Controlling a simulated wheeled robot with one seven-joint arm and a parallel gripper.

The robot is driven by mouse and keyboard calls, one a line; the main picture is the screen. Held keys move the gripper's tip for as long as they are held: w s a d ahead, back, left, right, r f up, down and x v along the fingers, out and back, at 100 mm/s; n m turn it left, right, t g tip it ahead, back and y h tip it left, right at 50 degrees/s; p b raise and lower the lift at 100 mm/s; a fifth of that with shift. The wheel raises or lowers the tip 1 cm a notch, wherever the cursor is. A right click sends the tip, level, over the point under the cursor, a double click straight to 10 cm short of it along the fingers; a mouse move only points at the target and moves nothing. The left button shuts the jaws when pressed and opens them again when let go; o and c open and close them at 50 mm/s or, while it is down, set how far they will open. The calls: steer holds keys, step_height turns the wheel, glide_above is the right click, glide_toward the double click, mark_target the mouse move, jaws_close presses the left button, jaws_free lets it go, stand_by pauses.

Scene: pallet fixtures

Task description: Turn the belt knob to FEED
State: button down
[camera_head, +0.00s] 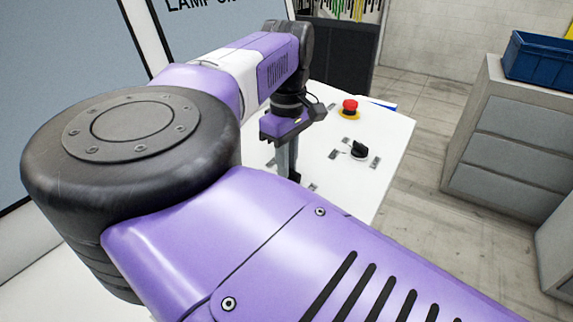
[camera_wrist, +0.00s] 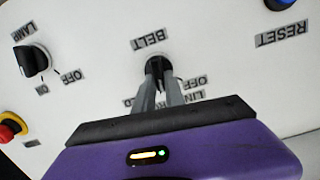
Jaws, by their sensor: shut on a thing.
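The belt knob (camera_wrist: 153,70) is black and sits on the white panel below an upside-down BELT label (camera_wrist: 150,43) in the wrist view. My gripper (camera_wrist: 160,82) is shut on this knob, with its two grey fingers coming together at it. In the head view my gripper (camera_head: 291,172) reaches down to the panel, and the arm blocks much of the area.
A black lamp knob (camera_wrist: 33,60) and a red button (camera_wrist: 12,124) are on the left of the wrist view. A blue button (camera_wrist: 282,3) is at upper right by the RESET label. The head view shows a blue bin (camera_head: 538,62) on a grey cabinet (camera_head: 510,125).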

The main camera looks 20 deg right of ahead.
steer(key=m, duration=0.3)
steer(key=shift+w+d+r+m, duration=0.1)
steer(key=shift+m, duration=0.2)
steer(key=shift+d+m, duration=0.15)
steer(key=shift+m, duration=1.85)
steer(key=c, duration=1.4)
jaws_free()
steer(key=shift+r+b, duration=0.45)
steer(key=shift+r, duration=3.45)
